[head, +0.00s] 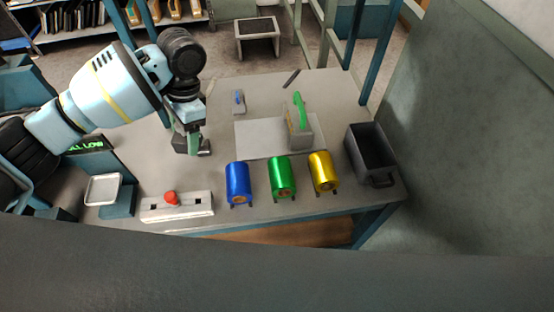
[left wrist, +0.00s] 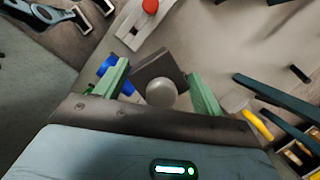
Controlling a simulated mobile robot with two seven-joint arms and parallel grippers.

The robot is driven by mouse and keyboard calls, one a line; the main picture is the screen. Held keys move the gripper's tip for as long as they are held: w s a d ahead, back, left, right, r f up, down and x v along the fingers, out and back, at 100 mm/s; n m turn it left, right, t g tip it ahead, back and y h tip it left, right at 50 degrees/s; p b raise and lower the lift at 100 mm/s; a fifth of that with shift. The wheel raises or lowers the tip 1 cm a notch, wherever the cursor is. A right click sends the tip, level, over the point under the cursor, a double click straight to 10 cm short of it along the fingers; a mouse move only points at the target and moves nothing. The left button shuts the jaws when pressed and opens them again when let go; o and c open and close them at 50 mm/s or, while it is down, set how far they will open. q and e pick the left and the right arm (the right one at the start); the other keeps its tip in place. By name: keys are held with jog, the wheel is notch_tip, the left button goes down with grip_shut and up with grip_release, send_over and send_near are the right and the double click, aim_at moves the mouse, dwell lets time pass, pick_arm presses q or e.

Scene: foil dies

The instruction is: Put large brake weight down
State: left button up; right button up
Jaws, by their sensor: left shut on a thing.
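My left gripper (head: 190,137) is above the left part of the table in the head view. In the left wrist view the green fingers of this gripper (left wrist: 160,87) are shut on the large brake weight (left wrist: 158,67), a dark grey square block with a round light grey knob. In the head view the weight (head: 203,147) shows only as a small dark piece at the fingertips, partly hidden by the gripper. I cannot tell whether its underside touches the table. My right gripper is not in view.
Blue (head: 238,184), green (head: 282,177) and yellow (head: 323,172) foil rolls line the front. A red-knobbed base (head: 190,208) and a tray scale (head: 104,190) stand front left. A green-handled tool (head: 300,125), white sheet (head: 255,140) and dark bin (head: 386,157) lie right of the gripper.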

pick_arm(q)
jog(key=w+a+f+m+t, duration=0.3)
jog(key=w+a+f+m, duration=0.4)
jog(key=m, duration=0.8)
jog(key=shift+w+a+t+b, duration=0.4)
jog(key=shift+w+a, duration=0.65)
jog(key=shift+a, duration=0.85)
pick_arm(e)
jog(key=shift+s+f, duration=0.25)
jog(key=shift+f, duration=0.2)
pick_arm(q)
notch_tip(320, 180, down, 6)
jog(key=shift+b, duration=0.3)
jog(key=shift+f, duration=0.2)
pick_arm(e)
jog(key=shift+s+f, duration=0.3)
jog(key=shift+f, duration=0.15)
pick_arm(q)
jog(key=shift+f, duration=1.85)
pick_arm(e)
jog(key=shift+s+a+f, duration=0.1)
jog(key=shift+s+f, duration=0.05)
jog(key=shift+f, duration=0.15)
